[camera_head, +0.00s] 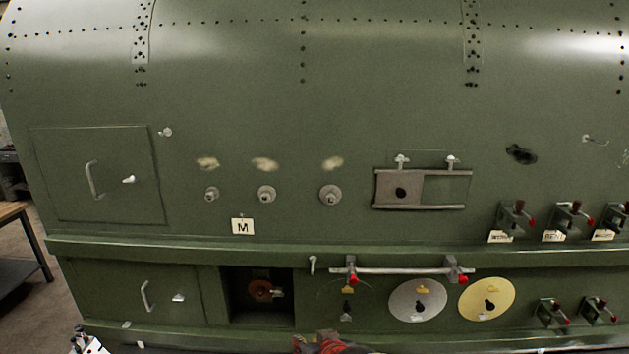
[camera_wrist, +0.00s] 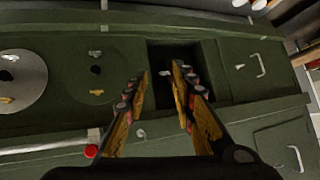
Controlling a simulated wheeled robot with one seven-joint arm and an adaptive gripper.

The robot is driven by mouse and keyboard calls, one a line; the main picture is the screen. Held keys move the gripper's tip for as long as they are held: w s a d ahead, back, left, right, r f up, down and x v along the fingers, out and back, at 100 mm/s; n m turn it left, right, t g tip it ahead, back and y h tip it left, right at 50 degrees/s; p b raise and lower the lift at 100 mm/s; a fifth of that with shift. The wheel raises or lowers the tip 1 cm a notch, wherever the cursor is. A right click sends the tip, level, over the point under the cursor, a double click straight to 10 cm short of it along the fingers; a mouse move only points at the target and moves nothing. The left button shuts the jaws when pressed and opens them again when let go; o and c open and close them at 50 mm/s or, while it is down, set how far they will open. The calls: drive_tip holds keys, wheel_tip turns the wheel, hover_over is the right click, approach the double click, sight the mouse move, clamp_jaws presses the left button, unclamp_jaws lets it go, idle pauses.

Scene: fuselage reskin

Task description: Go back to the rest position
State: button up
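My gripper (camera_wrist: 162,74) shows in the wrist view with its two yellow-padded fingers apart and nothing held between them. Its fingers point toward the green panel, in front of the dark open recess (camera_head: 245,303), which also shows in the wrist view (camera_wrist: 210,66). A small light fitting inside the recess shows between the fingertips, and I cannot tell how far off it is. In the head view a red and grey part of my arm shows at the bottom edge, below the recess.
The green fuselage wall (camera_head: 250,115) fills the view, with a ledge (camera_head: 180,248) across it. A grey bar with red ends (camera_head: 400,270) sticks out below the ledge. A grey disc (camera_head: 417,302) and a yellow disc (camera_head: 487,299) are mounted right of the recess. A table (camera_head: 15,212) stands far left.

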drive_tip(key=s+d+f+m+g+h+b, duration=0.1)
drive_tip(key=s+d+f+b, duration=0.7)
drive_tip(key=s+d+b, duration=0.2)
drive_tip(key=s+d+f+m+g+h+b, duration=0.1)
drive_tip(key=s+d+f+g+h+b, duration=0.1)
drive_tip(key=s+d+f+b, duration=0.6)
drive_tip(key=s+d+b, duration=0.2)
drive_tip(key=s+b, duration=0.2)
drive_tip(key=b, duration=0.2)
drive_tip(key=shift+s+f+h, duration=0.3)
drive_tip(key=shift+f, duration=0.1)
drive_tip(key=shift+d, duration=0.1)
